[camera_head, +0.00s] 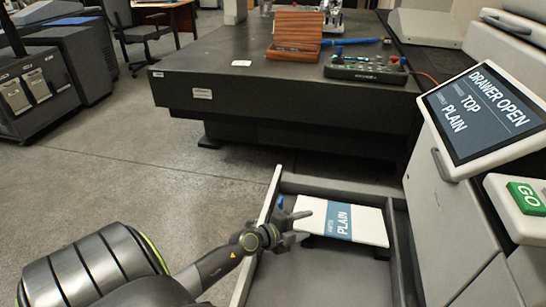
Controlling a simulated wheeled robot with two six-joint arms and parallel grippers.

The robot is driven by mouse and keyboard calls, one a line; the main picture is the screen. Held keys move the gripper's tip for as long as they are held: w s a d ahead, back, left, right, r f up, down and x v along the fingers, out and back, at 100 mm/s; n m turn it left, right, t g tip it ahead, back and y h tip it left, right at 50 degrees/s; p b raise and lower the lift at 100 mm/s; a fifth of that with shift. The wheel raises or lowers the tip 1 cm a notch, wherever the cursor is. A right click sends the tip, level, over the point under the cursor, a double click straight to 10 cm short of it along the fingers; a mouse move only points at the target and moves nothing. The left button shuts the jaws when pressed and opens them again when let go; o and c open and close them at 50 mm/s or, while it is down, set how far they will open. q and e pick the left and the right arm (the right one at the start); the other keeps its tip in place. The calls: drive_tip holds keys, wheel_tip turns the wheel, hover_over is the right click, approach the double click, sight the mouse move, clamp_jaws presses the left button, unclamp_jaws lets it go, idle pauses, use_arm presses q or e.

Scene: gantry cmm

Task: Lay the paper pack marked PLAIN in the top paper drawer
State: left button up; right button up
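The white paper pack (370,224) has a blue band reading PLAIN. It lies flat and level within the outline of the pulled-out drawer (320,282), towards its far end. I cannot tell whether it rests fully on the drawer floor; dark shapes show beneath its near edge. My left gripper (292,228) is at the pack's left end, over the drawer's left wall. Its fingers look spread apart, with the upper one overlapping the pack's left edge. My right gripper is out of view.
A tilted screen (484,110) on the cabinet reads DRAWER OPEN, TOP, PLAIN. A green GO button (526,198) sits below it. A dark table (220,62) behind the drawer bears a wooden case (295,30) and a control box (365,69). Floor left of the drawer is clear.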

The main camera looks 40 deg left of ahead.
use_arm(q)
drive_tip(key=v, duration=1.3)
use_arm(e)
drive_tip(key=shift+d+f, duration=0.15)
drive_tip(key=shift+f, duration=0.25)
use_arm(q)
drive_tip(key=shift+s+f, duration=0.1)
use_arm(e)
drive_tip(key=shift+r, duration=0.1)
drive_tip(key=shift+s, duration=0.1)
